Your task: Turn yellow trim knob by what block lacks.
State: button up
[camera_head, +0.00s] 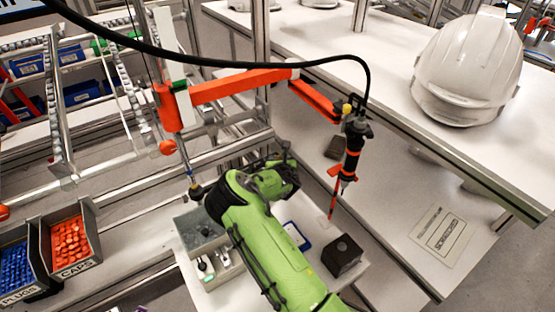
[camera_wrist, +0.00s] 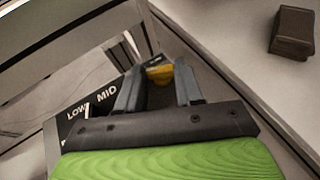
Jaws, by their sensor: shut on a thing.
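The yellow trim knob (camera_wrist: 160,72) is between the two fingertips of my gripper (camera_wrist: 157,82) in the wrist view. My gripper is shut on it, and the fingers hide its sides. A black plate beside it carries white marks, with "LOW" and "MID" (camera_wrist: 106,97) readable; any further marks are hidden behind the fingers. A dark brown block (camera_wrist: 293,32) lies on the pale surface at the upper right, apart from my gripper. In the head view, a dark block (camera_head: 342,255) with a round mark on its top stands on the bench. My fingertips are hard to make out there.
An orange arm (camera_head: 240,86) carries a hanging black and orange tool (camera_head: 351,150) close to my arm. A white helmet shell (camera_head: 468,68) stands on the right bench. Bins of orange caps (camera_head: 70,243) and blue plugs (camera_head: 17,268) are at the left. A printed card (camera_head: 438,236) lies lower right.

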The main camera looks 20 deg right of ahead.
jog(key=shift+d+n+y, duration=0.2)
jog(key=shift+n+y, duration=0.35)
jog(key=shift+d+n+y, duration=0.2)
jog(key=shift+n+y, duration=0.35)
jog(key=shift+n+t+y, duration=0.3)
jog(key=shift+n+y, duration=0.3)
jog(key=shift+y, duration=0.2)
jog(key=o, duration=1)
jog(key=shift+o, duration=0.2)
